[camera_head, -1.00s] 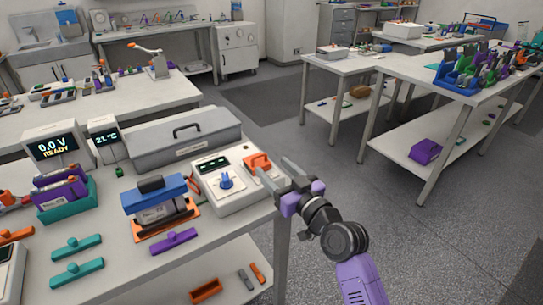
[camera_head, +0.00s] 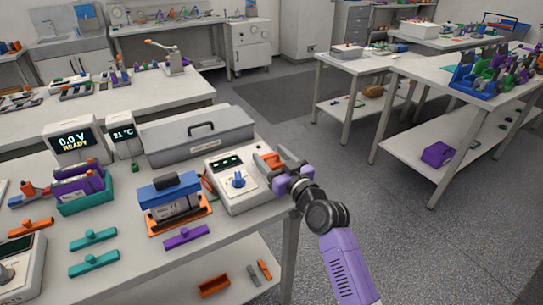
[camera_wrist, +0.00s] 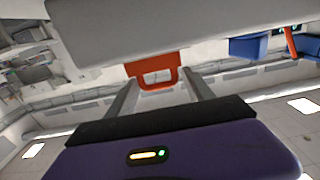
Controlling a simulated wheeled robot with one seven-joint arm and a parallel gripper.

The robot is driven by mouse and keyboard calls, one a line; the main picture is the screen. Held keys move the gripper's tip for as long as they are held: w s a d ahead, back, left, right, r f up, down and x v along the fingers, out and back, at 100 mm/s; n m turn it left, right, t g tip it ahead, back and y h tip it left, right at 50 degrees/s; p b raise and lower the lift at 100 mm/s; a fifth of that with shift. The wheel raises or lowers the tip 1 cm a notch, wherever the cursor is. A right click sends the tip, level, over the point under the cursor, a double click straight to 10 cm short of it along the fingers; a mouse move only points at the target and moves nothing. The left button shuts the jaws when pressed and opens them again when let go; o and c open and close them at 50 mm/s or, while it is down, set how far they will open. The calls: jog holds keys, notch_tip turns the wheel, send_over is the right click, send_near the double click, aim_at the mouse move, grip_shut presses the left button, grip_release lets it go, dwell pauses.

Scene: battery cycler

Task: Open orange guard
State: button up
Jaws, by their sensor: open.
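The orange guard (camera_head: 271,161) sits at the right end of a white control box (camera_head: 243,204) with a blue knob (camera_head: 238,180) and a small display. In the wrist view the guard (camera_wrist: 150,65) shows as an orange flap with a loop handle, and it looks closed against the pale box. My gripper (camera_head: 268,157) is open at the guard. Its two fingers, also in the wrist view (camera_wrist: 160,82), lie on either side of the handle. I cannot tell whether either finger touches it. What the guard covers is hidden.
A grey lidded case (camera_head: 199,137) stands behind the control box. A blue-topped unit on an orange base (camera_head: 206,204) stands to its left, with a purple handled piece (camera_head: 186,237) in front. The table edge is near my arm, with open floor (camera_head: 330,195) to the right.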

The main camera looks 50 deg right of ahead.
grip_shut()
jog(key=shift+r+p, duration=0.1)
jog(key=shift+p, duration=0.25)
